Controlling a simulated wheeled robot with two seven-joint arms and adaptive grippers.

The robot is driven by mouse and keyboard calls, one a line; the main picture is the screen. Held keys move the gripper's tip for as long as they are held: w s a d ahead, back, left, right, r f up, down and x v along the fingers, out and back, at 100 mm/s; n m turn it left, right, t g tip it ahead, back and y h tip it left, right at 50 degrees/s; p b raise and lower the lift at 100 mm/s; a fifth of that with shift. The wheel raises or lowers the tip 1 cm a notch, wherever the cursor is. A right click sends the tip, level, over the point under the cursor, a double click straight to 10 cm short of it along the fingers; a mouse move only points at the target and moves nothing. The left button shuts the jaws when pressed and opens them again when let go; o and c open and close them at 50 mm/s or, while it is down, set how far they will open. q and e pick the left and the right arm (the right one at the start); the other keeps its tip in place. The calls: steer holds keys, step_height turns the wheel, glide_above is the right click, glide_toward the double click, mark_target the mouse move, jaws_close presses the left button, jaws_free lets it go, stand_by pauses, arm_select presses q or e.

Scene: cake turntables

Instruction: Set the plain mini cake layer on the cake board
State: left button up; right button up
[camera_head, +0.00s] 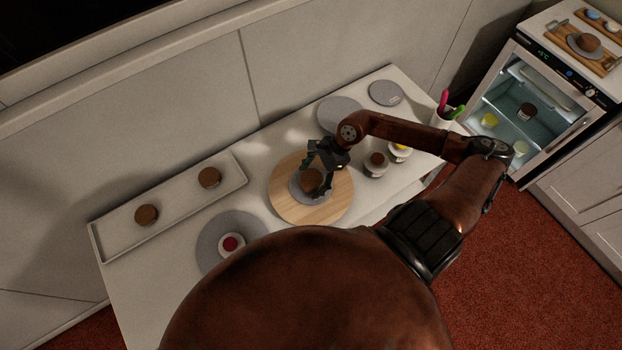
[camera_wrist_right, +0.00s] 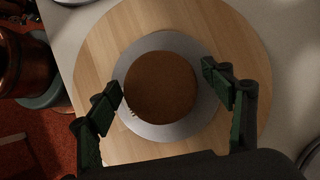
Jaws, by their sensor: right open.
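A plain brown mini cake layer (camera_head: 311,180) sits on a round grey cake board, which lies on a round wooden turntable (camera_head: 335,207). In the right wrist view the cake layer (camera_wrist_right: 160,87) lies flat inside the rim of the cake board (camera_wrist_right: 160,132), with the wooden turntable (camera_wrist_right: 245,55) around it. My right gripper (camera_head: 322,172) is over the board and open. In the right wrist view its fingers (camera_wrist_right: 163,82) stand on either side of the cake layer, with a small gap visible on each side. My left gripper is not in view.
A long white tray (camera_head: 181,199) holds two more brown cake layers. A grey disc (camera_head: 212,235) carries a small dish with red content. Small stands with cakes (camera_head: 376,165) and a pen cup (camera_head: 442,118) are right of the turntable. An open-fronted lit fridge (camera_head: 530,105) stands at far right.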

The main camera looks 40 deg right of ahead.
steer(key=v, duration=1.2)
steer(key=shift+r, duration=0.15)
